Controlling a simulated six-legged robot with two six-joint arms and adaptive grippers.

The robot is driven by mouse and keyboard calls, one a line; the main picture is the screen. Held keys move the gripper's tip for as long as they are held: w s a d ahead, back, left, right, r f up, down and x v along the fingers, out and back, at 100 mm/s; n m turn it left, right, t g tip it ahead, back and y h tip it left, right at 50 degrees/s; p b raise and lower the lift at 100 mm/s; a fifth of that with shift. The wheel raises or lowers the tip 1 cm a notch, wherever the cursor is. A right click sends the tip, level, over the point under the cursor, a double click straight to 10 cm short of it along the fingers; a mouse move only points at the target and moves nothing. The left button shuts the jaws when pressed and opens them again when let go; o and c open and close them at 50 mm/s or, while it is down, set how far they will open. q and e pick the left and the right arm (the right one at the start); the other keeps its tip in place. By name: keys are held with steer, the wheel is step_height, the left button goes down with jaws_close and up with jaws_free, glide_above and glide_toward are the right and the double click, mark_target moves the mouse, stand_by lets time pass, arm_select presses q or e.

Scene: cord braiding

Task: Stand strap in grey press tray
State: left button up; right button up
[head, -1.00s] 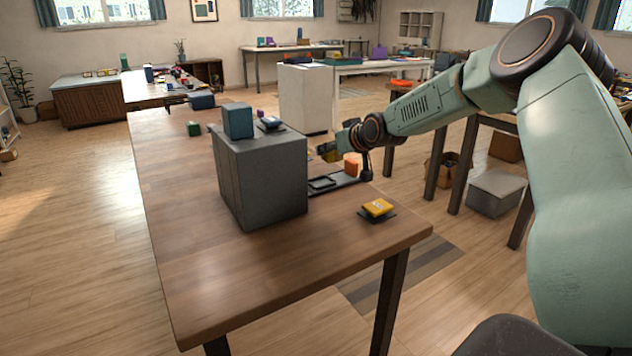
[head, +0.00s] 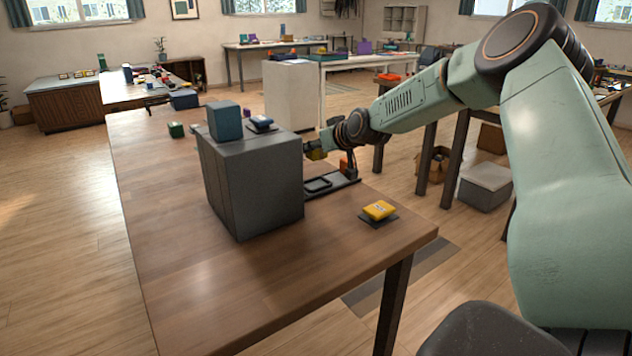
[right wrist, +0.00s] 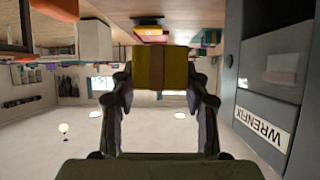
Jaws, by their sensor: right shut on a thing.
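My right gripper (right wrist: 160,85) is shut on a yellow block with a brown band, which I take to be the strap (right wrist: 177,66). In the head view, the right gripper (head: 312,150) is just beyond the right edge of the large grey box, with a little yellow (head: 317,155) showing at its tip. A flat dark grey tray with a raised frame (head: 318,186), apparently the press tray, lies on the table right of the box. The held block is above table level, apart from the tray. My left gripper is out of view.
The large grey box (head: 255,190) carries a blue block (head: 225,121) and blocks the view behind it. An orange piece (head: 344,165) is by the tray. A yellow packet (head: 379,209) lies on a dark pad near the table's right corner. The front tabletop (head: 200,270) is clear.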

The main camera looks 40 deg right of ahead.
mark_target(319, 157)
steer(key=f, duration=0.2)
steer(key=b, duration=0.1)
steer(key=shift+w+a+f, duration=0.25)
steer(key=shift+a+f, duration=0.05)
steer(key=shift+f, duration=0.1)
steer(key=shift+d+f+b, duration=0.1)
steer(key=shift+f+b, duration=0.2)
steer(key=shift+f, duration=0.2)
step_height(319, 157, down, 4)
steer(key=shift+f+b, duration=0.1)
steer(key=shift+b, duration=1.15)
steer(key=shift+f, duration=0.15)
steer(key=shift+s+r, duration=0.2)
steer(key=shift+f, duration=0.15)
steer(key=o, duration=0.9)
steer(key=shift+w+f, duration=0.15)
steer(key=shift+w, duration=0.05)
steer(key=shift+o, duration=1.4)
steer(key=shift+s, duration=0.15)
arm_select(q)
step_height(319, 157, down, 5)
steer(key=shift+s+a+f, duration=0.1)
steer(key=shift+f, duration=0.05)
